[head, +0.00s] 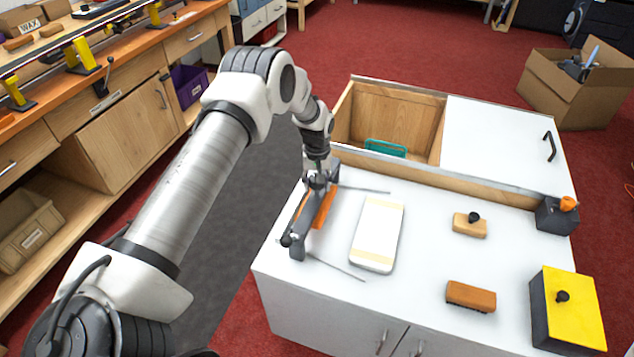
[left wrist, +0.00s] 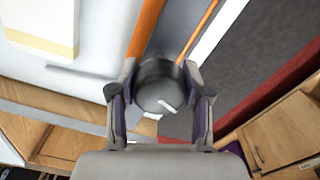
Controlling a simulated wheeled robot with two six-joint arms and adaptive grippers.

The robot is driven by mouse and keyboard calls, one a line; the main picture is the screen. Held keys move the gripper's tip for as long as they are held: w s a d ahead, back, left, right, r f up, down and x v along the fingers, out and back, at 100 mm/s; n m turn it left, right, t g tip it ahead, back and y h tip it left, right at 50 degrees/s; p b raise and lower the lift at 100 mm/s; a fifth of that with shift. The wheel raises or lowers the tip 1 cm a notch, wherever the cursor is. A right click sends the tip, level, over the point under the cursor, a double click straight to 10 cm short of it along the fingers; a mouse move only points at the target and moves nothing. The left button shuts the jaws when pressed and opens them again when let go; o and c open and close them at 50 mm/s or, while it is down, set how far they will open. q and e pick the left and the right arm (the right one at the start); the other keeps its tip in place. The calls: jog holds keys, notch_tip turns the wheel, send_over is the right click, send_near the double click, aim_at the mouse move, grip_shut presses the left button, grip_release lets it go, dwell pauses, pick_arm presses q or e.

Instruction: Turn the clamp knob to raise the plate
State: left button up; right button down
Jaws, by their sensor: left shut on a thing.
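The clamp (head: 302,228) is a long dark grey bar with orange strips along it, near the left edge of the white bench top. The left wrist view shows a round dark grey knob (left wrist: 158,87) with a short white mark on its top, pointing to the lower right. My left gripper (head: 318,182) is at the clamp's far end, its fingers on opposite sides of this knob and shut on it. A second small dark knob (head: 287,240) shows at the near end. Whether the plate is raised cannot be told. My right gripper is not in view.
A white block with cream bands (head: 378,232) lies right of the clamp. A wooden block with a black knob (head: 470,224), a brown block (head: 470,296), a yellow-topped box (head: 570,308) and a dark box with an orange top (head: 556,216) stand further right. An open compartment (head: 392,112) lies behind.

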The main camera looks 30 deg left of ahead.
pick_arm(q)
jog(key=shift+s+f, duration=0.1)
jog(key=shift+f, duration=0.05)
jog(key=o, duration=1.2)
jog(key=shift+c, duration=0.2)
jog(key=shift+w+a+f, duration=0.1)
jog(key=shift+w, duration=0.1)
notch_tip(320, 180, up, 12)
